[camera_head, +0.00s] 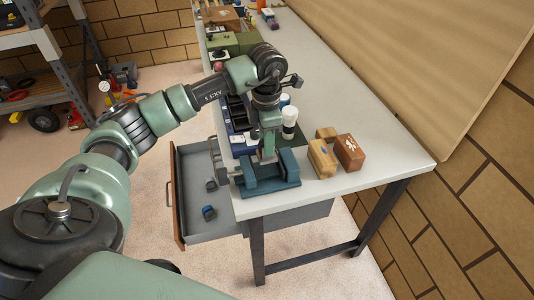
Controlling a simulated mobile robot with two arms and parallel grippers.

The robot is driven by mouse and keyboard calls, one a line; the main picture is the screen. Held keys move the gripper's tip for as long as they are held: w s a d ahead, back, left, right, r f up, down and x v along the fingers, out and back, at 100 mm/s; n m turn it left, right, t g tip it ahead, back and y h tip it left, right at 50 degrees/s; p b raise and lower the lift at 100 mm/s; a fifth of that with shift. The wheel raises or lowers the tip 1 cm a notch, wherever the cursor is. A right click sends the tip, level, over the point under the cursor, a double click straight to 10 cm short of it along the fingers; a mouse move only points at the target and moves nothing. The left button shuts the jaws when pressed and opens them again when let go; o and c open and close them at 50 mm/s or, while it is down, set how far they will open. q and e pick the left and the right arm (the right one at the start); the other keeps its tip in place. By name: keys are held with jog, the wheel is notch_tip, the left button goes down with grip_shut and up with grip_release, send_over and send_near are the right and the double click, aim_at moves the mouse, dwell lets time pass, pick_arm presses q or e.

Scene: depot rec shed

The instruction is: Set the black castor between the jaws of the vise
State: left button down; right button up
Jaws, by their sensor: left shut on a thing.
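The blue vise (284,180) sits at the near end of the workbench, with its handle end towards the left edge. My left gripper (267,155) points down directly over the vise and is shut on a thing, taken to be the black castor. The castor is too small and too hidden by the fingers and vise for me to make out. I cannot tell whether it touches the jaws. My right gripper is not in view.
Wooden blocks (321,158) and a brown box (349,152) stand right of the vise. White-capped bottles (289,119) and dark bins (237,112) are behind the gripper. An open drawer (192,162) juts out left, with small items inside. The bench's right side is clear.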

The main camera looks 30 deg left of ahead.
aim_at(267, 159)
pick_arm(q)
jog(key=shift+f, duration=0.95)
jog(key=shift+s+f, duration=0.1)
jog(key=shift+f, duration=0.2)
notch_tip(267, 159, down, 4)
jog(key=shift+r+p, duration=0.25)
jog(key=shift+p, duration=0.5)
jog(key=shift+f, duration=0.2)
jog(key=shift+f+b, duration=0.2)
jog(key=shift+b, duration=0.1)
jog(key=c, duration=1.1)
grip_release()
jog(key=shift+r, duration=0.1)
jog(key=shift+o, duration=0.2)
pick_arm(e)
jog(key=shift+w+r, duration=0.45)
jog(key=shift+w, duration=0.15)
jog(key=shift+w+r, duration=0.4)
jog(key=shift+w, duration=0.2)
pick_arm(q)
jog(key=shift+r, duration=0.1)
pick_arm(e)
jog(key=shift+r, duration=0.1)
